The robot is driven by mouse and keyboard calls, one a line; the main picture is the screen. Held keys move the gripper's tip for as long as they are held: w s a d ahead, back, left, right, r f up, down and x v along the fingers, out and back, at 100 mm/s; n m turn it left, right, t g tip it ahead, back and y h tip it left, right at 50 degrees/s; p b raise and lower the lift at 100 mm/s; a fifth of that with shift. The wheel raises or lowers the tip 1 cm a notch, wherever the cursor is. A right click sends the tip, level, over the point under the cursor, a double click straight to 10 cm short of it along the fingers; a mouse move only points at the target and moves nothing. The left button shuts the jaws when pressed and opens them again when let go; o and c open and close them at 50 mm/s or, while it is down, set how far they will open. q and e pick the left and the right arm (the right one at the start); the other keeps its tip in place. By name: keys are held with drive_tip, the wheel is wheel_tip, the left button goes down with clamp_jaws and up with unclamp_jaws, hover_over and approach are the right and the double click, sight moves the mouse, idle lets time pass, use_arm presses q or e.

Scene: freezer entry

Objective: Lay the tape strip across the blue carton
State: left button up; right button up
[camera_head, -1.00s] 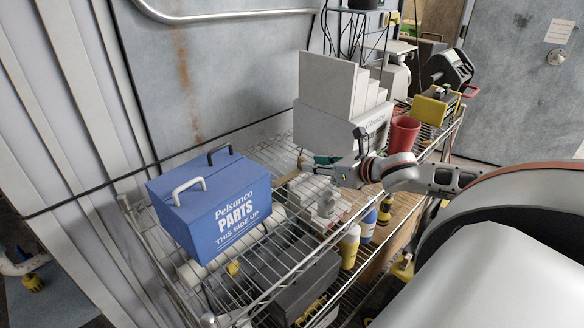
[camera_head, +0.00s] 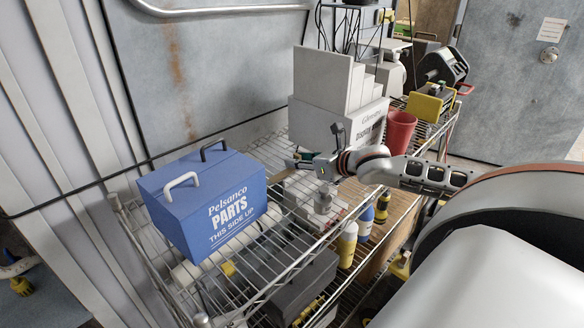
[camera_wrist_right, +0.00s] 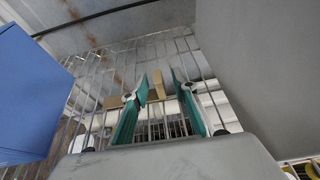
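The blue carton (camera_head: 205,205), with two handles and white lettering, sits upright at the left of the wire shelf. Its side also shows at the left of the right wrist view (camera_wrist_right: 30,85). My right gripper (camera_head: 298,161) is to the right of the carton, apart from it, in front of a white box. In the right wrist view its two teal fingers (camera_wrist_right: 159,76) stand apart. A tan piece (camera_wrist_right: 158,86), possibly the tape strip, shows between and beyond them; I cannot tell whether it touches them. My left gripper is not in view.
The large white box (camera_head: 325,125) stands just behind my right gripper and fills the right of the wrist view. A red cup (camera_head: 400,130) and a yellow device (camera_head: 430,104) stand farther right. Bottles (camera_head: 347,243) and a dark case (camera_head: 300,285) are below the wire shelf (camera_head: 268,150).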

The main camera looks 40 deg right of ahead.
drive_tip(key=shift+w+f, duration=0.1)
drive_tip(key=shift+w, duration=0.2)
clamp_jaws()
